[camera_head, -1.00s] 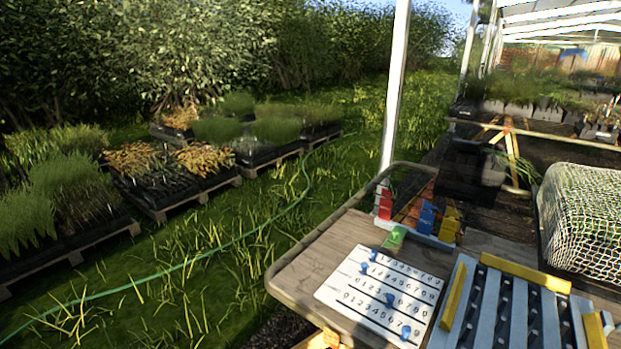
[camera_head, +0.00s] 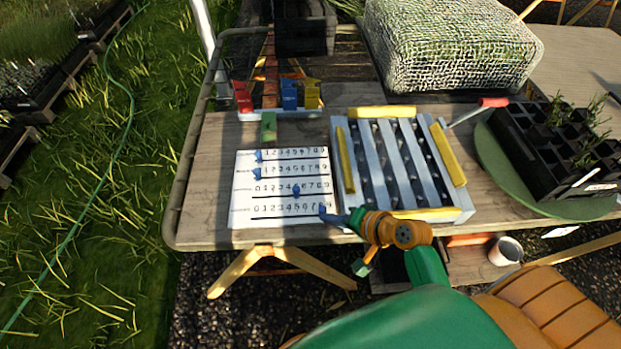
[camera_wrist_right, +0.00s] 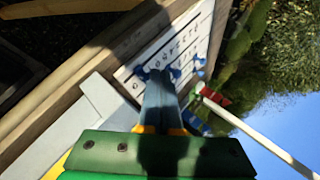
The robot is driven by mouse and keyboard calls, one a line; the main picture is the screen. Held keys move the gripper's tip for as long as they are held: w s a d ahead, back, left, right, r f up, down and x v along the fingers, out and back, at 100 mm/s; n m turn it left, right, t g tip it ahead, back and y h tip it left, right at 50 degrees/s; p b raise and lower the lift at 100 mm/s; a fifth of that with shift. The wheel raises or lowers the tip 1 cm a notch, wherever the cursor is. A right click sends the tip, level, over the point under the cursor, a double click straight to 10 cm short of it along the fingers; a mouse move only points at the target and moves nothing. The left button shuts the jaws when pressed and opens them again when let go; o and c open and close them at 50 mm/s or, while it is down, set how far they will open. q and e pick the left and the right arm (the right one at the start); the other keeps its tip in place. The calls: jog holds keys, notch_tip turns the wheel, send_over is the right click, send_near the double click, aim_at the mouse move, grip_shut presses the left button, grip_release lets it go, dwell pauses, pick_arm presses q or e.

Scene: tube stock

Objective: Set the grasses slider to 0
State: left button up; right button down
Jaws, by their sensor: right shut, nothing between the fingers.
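A white board (camera_head: 243,216) with several rows of printed numbers lies on the wooden table. Each row has a blue slider knob. The top knob (camera_head: 258,155) and second knob (camera_head: 257,174) are at the left end. The third knob (camera_head: 296,189) is near mid-row. The bottom knob (camera_head: 322,210) is near the right end. The row labels are too small to read, so I cannot tell which is grasses. My right gripper (camera_head: 341,218) is shut and empty, its tip close beside the bottom knob; contact is unclear. It also shows in the right wrist view (camera_wrist_right: 160,85). My left gripper is out of view.
A grey slatted frame (camera_head: 340,150) with yellow bars stands just right of the board. Behind the board are a green block (camera_head: 268,126) and red, blue and yellow clips (camera_head: 289,95). A black cell tray (camera_head: 520,150) with seedlings sits farther right.

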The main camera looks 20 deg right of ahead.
aim_at(308, 204)
jog(key=w+m, duration=0.1)
jog(key=w+d+r+m+t, duration=0.1)
jog(key=w+m+t, duration=0.1)
jog(key=shift+w+d+r, duration=0.25)
jog(key=shift+r, duration=0.05)
jog(key=b+x, duration=0.2)
jog(key=x, duration=0.7)
jog(key=shift+a+f, duration=0.1)
jog(key=shift+f, duration=0.05)
